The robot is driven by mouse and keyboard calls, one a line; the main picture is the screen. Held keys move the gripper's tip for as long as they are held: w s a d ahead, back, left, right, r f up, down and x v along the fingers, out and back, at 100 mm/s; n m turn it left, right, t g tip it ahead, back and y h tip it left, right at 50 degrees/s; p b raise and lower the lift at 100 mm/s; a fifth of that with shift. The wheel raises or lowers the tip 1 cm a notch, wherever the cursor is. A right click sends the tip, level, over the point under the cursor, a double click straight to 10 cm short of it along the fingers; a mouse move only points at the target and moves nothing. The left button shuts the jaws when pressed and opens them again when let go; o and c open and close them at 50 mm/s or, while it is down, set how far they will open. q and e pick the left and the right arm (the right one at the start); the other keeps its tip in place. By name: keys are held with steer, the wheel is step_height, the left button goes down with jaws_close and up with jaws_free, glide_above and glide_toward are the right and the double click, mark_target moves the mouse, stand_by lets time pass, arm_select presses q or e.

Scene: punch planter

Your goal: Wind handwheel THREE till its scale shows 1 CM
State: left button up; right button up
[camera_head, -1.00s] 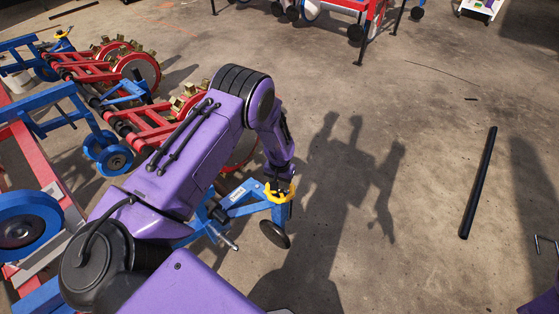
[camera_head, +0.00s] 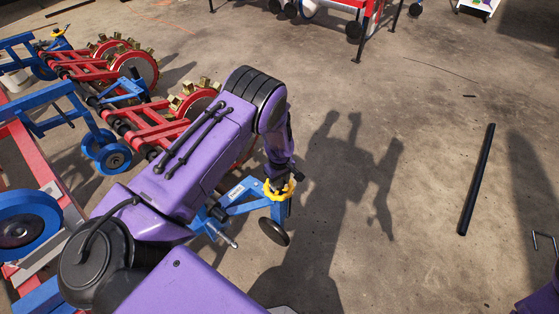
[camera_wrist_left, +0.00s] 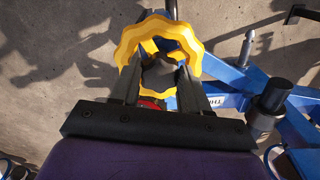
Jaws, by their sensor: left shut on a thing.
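A yellow scalloped handwheel (camera_head: 279,190) sits on top of a blue post (camera_head: 280,211) with a black wheel (camera_head: 273,232) at its foot. My left gripper (camera_head: 283,178) reaches down onto the handwheel from above. In the left wrist view the handwheel (camera_wrist_left: 160,38) shows large, with a dark hub (camera_wrist_left: 160,75) between the fingers, and my left gripper (camera_wrist_left: 158,88) is shut on it. The number label and the scale cannot be read in either view.
Red and blue planter units with toothed wheels (camera_head: 134,68) stand at the left. Another yellow handwheel (camera_head: 58,33) shows at the far upper left. A black bar (camera_head: 477,180) lies on the floor at right. The concrete floor between is clear.

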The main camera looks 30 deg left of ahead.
arm_select(q)
steer(key=n, duration=0.6)
steer(key=shift+w+n, duration=0.2)
steer(key=shift+n, duration=0.1)
steer(key=n, duration=0.7)
steer(key=shift+w, duration=0.15)
steer(key=n, duration=0.7)
steer(key=shift+a, duration=0.2)
steer(key=n, duration=0.6)
steer(key=shift+a+n+b, duration=0.1)
steer(key=shift+n+b, duration=0.2)
steer(key=shift+r, duration=0.1)
steer(key=o, duration=1.1)
steer(key=shift+c, duration=0.2)
